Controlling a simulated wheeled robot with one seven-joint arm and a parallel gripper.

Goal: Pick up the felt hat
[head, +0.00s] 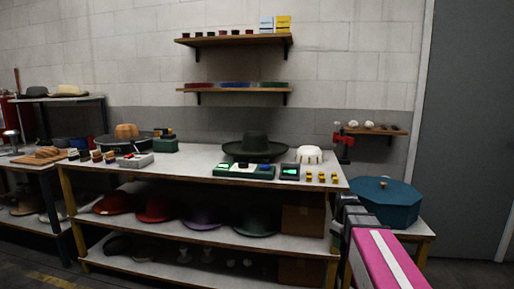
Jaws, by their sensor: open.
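A dark green wide-brimmed hat (255,147), which looks like felt, rests crown up on the top of the workbench (205,162), toward its back edge. Several more hats stand on the shelf below, among them a red one (156,208) and a purple one (202,217). My gripper (345,205) is at the lower right, at the end of my pink arm, by the bench's right front corner. It is open, small and dark in the picture, and apart from the green hat. I see nothing held in it.
A blue lidded box (385,203) stands at the right. Wall shelves (236,40) hang above.

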